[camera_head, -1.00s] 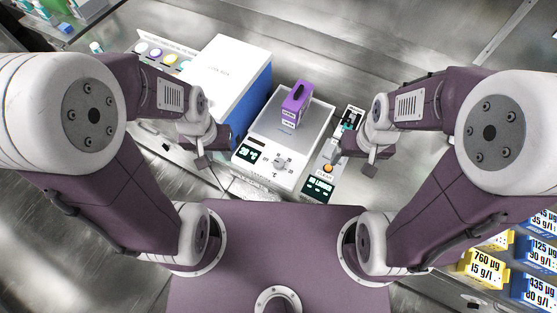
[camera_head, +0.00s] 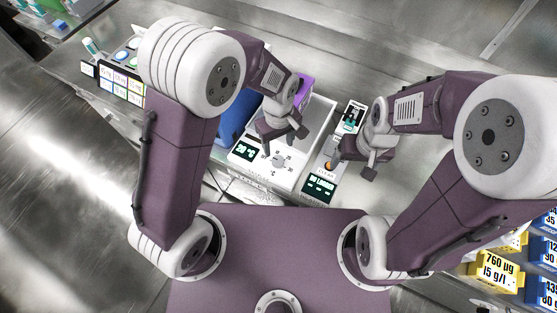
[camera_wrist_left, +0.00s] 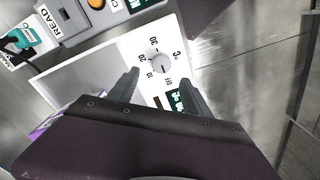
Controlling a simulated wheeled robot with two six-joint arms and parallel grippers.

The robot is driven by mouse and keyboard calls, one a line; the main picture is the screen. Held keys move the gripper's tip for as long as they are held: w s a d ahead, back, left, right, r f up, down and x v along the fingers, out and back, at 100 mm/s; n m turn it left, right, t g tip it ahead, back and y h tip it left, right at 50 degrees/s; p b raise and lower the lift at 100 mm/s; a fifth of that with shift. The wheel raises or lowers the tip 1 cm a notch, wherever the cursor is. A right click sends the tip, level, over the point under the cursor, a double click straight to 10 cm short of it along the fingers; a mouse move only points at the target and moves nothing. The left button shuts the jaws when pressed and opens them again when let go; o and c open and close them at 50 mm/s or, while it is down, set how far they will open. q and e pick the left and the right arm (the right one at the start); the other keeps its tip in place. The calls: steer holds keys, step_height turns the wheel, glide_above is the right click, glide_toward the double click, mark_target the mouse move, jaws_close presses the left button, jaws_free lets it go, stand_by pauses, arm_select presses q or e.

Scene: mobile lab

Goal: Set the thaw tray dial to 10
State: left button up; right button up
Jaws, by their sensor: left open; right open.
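The thaw tray (camera_head: 318,135) is a white device with a raised plate and a small round dial (camera_head: 279,160) on its front panel. In the left wrist view the dial (camera_wrist_left: 160,63) has marks 10, 20, 30 and off around it; its pointer is too small to read surely. A dark display (camera_head: 246,150) beside it seems to show 20 °C. My left gripper (camera_head: 282,141) is open above the panel, and its fingers (camera_wrist_left: 160,80) point towards the dial, apart from it. My right gripper (camera_head: 352,165) is open, over the device to the right.
A purple box (camera_head: 305,88) stands on the tray plate, partly hidden by my left arm. A blue-sided box (camera_head: 236,122) is close on the left. A narrow device with an orange button (camera_head: 328,166) stands on the right. Bare metal bench lies behind.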

mark_target(278, 160)
arm_select(q)
steer(key=shift+s+r, duration=0.15)
steer(key=shift+s, duration=0.05)
steer(key=shift+s+a+f, duration=0.1)
steer(key=shift+a+f, duration=0.05)
steer(key=shift+f, duration=0.05)
step_height(278, 160, down, 9)
steer(key=shift+r, duration=0.15)
jaws_close()
